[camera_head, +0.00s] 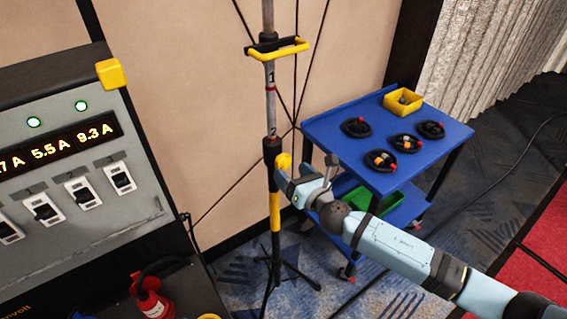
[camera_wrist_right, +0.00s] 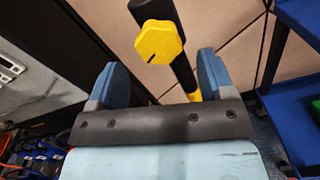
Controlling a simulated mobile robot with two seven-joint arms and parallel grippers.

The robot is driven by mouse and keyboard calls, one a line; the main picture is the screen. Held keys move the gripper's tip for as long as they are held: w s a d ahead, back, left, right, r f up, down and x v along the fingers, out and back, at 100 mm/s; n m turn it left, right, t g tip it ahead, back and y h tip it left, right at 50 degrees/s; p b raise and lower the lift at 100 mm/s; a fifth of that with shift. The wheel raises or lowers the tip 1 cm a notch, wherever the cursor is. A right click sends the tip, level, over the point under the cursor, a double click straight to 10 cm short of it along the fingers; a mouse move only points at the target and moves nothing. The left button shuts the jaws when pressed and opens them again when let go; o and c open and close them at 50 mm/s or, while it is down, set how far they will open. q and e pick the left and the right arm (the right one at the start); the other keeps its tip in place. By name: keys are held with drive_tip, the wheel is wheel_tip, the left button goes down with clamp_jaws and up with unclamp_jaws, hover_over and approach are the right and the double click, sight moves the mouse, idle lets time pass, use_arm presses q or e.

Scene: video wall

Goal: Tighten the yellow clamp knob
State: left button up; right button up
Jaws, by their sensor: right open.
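The yellow clamp knob (camera_head: 284,160) sits on the black collar of a vertical stand pole (camera_head: 270,103). In the right wrist view the knob (camera_wrist_right: 158,42) is a faceted yellow disc with a dark line on its face, beyond and between my fingertips. My right gripper (camera_head: 281,181) is at the pole, just below the knob in the head view. In the wrist view its two blue fingers (camera_wrist_right: 160,75) are spread apart with nothing between them. I cannot tell the exact gap between fingertips and knob. My left gripper is not in view.
A blue cart (camera_head: 325,127) with coiled cables and a yellow bin (camera_head: 388,101) stands right of the pole. A grey power panel (camera_head: 60,215) with switches is at left, a red extinguisher (camera_head: 150,301) below. A yellow handle (camera_head: 290,51) crosses the pole higher up.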

sight(285, 166)
drive_tip(key=shift+x, duration=2.2)
drive_tip(key=c, duration=0.9)
